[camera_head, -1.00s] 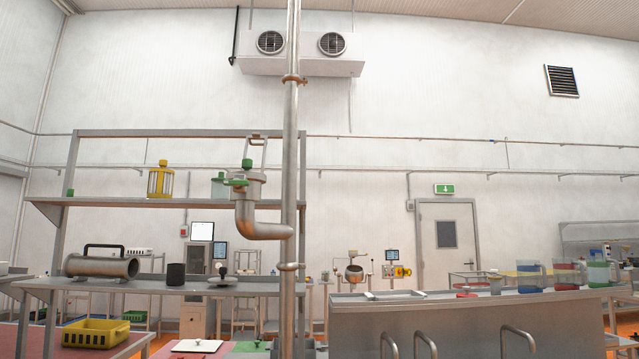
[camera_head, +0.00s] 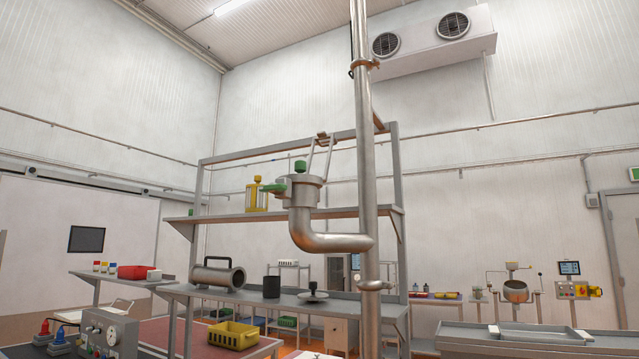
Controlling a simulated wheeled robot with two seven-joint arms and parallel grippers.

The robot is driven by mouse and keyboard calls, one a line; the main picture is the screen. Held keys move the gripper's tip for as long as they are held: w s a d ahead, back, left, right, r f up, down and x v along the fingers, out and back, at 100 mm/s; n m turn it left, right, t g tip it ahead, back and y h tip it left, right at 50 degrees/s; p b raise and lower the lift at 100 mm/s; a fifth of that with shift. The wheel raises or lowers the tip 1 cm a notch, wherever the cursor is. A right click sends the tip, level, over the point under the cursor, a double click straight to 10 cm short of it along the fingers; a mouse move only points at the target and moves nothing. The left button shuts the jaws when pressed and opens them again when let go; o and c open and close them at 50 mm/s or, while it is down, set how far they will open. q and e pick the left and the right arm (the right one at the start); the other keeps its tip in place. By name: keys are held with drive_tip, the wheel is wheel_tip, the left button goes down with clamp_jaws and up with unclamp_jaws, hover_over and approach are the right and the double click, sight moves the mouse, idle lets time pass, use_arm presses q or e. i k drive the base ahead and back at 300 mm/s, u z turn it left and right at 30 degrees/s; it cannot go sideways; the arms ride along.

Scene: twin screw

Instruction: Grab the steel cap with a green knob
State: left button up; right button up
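A green knob (camera_head: 300,167) stands on top of a steel cap (camera_head: 303,180), which sits over a steel pot on a bent pipe (camera_head: 325,242). The pipe joins a tall vertical steel pole (camera_head: 365,150). A green handle (camera_head: 273,189) sticks out to the left of the pot. A disc-shaped steel lid (camera_head: 313,297) with a small knob lies on the bench; its knob's colour is too small to tell. Neither of my grippers is in view.
A steel bench (camera_head: 232,293) holds a steel cylinder (camera_head: 217,273) and a dark canister (camera_head: 271,286). A yellow lantern-like jar (camera_head: 257,195) stands on the shelf above.

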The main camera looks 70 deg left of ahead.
sight(301, 166)
drive_tip(key=u, duration=0.4)
drive_tip(key=i, duration=0.85)
drive_tip(key=u, duration=1.25)
drive_tip(key=i, duration=0.55)
drive_tip(key=u, duration=0.4)
